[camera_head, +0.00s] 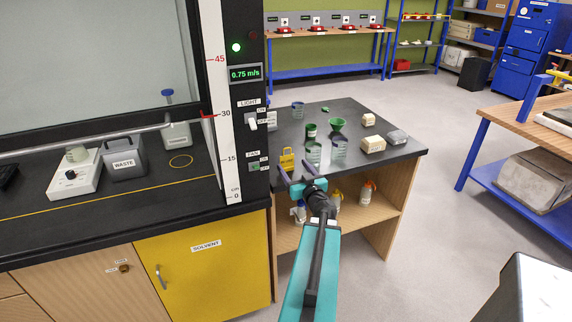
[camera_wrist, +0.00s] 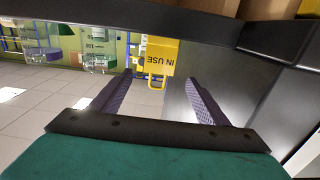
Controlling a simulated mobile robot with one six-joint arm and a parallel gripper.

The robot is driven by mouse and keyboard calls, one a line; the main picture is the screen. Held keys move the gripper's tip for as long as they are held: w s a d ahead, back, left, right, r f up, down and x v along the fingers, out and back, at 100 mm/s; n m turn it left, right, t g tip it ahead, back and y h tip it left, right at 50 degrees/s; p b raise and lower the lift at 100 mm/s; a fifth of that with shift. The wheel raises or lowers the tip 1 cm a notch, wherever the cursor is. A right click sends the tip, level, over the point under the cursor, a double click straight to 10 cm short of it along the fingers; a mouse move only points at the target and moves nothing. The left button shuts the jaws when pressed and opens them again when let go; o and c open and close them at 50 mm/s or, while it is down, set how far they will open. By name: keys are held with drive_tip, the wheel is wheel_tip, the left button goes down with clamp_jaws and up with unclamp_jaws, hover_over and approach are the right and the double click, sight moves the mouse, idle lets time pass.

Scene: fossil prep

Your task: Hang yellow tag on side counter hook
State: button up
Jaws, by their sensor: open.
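The yellow tag (camera_head: 287,160) is at the left end of the black-topped side counter (camera_head: 345,107), close to the dark fume hood post. In the wrist view the tag (camera_wrist: 161,55) shows upside down with "IN USE" lettering and a thin yellow loop. My gripper (camera_head: 295,169) is open and empty at the counter's near left edge, with the tag just beyond its fingertips. In the wrist view the tag is seen beyond and between the two purple fingers (camera_wrist: 155,88), and I see no contact. I cannot make out a hook in either view.
The fume hood post (camera_head: 244,130) stands close left of my gripper. Green-marked glassware (camera_head: 337,125) and pale blocks (camera_head: 373,144) stand on the counter. Bottles (camera_head: 366,192) are on its lower shelf. Open floor (camera_head: 435,115) lies to the right, before another bench.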

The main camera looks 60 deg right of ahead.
sight(287, 157)
drive_tip(key=shift+p+x, duration=0.4)
drive_tip(key=shift+x, duration=2.8)
drive_tip(key=shift+p+x, duration=0.7)
drive_tip(key=shift+x, duration=1.9)
drive_tip(key=c, duration=1.1)
drive_tip(key=shift+r, duration=0.15)
wheel_tip(287, 157, up, 10)
drive_tip(key=shift+s+f+p, duration=0.1)
drive_tip(key=shift+p, duration=0.2)
